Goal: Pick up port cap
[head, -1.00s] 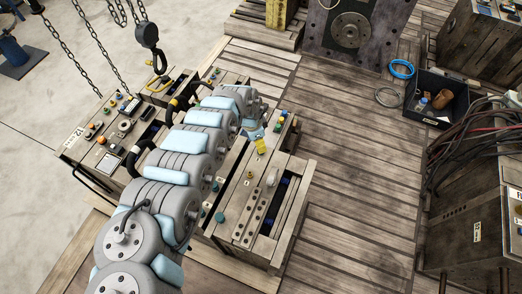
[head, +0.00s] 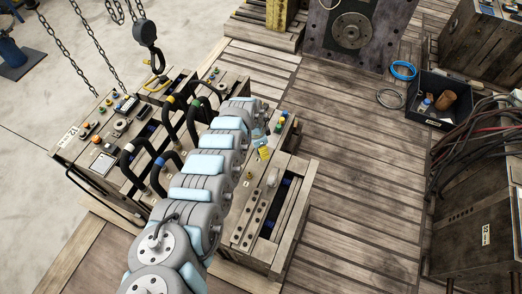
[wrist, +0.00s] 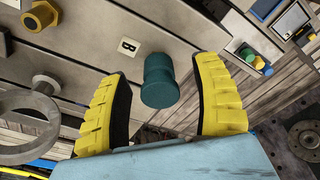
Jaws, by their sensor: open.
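The port cap, a teal round stub (wrist: 160,84), shows in the wrist view between the two yellow finger pads of my gripper (wrist: 163,70). The fingers stand apart on either side of it with a gap on both sides, so my gripper is open and empty. The cap is beside a pale panel with a "B" label (wrist: 128,46). I cannot tell how far it is from the fingertips in depth. In the head view the yellow of my gripper (head: 264,153) shows beside the mould block (head: 252,218); the arm hides part of that block, and the cap is not seen there.
A brass hex fitting (wrist: 40,15) and a grey handwheel (wrist: 28,125) lie left of the fingers in the wrist view. Black hose loops (head: 170,118) stand close to my arm. A chain hook (head: 144,33) hangs at upper left. The plank floor (head: 345,190) at right is clear.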

